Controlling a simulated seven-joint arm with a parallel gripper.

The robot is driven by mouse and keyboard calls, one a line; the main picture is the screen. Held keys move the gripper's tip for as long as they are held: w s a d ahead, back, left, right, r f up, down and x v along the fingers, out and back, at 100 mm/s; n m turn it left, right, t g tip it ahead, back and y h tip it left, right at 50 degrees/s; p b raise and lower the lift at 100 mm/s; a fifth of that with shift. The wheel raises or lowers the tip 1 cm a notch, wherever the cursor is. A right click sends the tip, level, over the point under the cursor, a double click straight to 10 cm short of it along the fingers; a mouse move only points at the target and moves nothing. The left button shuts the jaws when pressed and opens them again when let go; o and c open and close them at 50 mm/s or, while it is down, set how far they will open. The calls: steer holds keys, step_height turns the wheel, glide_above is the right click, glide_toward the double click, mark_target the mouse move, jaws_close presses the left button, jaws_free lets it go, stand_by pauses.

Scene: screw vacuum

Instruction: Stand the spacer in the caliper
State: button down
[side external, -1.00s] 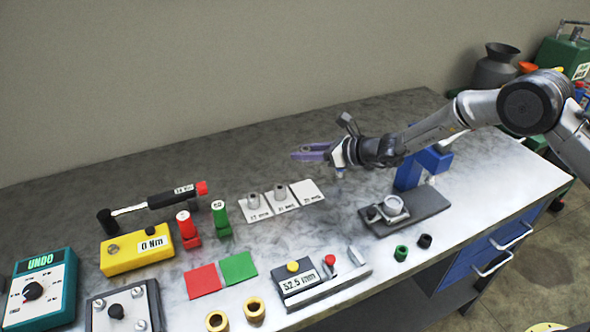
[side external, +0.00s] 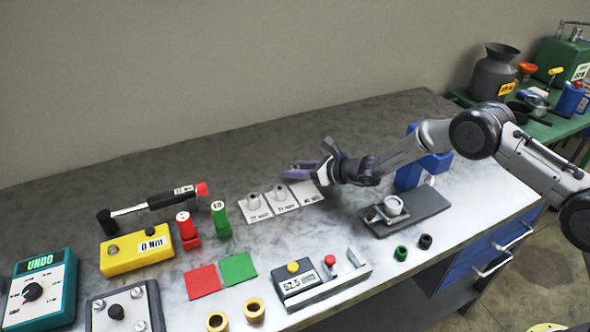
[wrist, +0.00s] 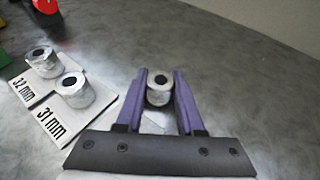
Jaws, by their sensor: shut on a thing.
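My gripper (side external: 292,170) has purple fingers and is over the back of the bench, by the row of white cards. In the wrist view my gripper (wrist: 160,85) is shut on a silver round spacer (wrist: 158,93) with a dark hole, between its fingertips. The side view does not show this spacer clearly. The caliper (side external: 300,284) is a grey bar at the front of the bench, with a display, a yellow button and a red knob. It lies well apart from my gripper.
Two other spacers stand on cards marked 32 mm (wrist: 27,85) and 31 mm (wrist: 50,118). A third card (side external: 308,194) sits beside them. Red (side external: 203,280) and green (side external: 238,268) pads lie left of the caliper. A blue stand (side external: 409,172) rises to the right.

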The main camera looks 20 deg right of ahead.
steer(key=shift+f, duration=0.15)
steer(key=c, duration=0.5)
jaws_free()
steer(key=shift+s+d+r, duration=0.1)
steer(key=shift+s+r, duration=0.05)
steer(key=shift+r, duration=0.1)
steer(key=v, duration=1.1)
steer(key=shift+s+d+r, duration=0.1)
steer(key=shift+s, duration=0.2)
steer(key=shift+r, duration=0.1)
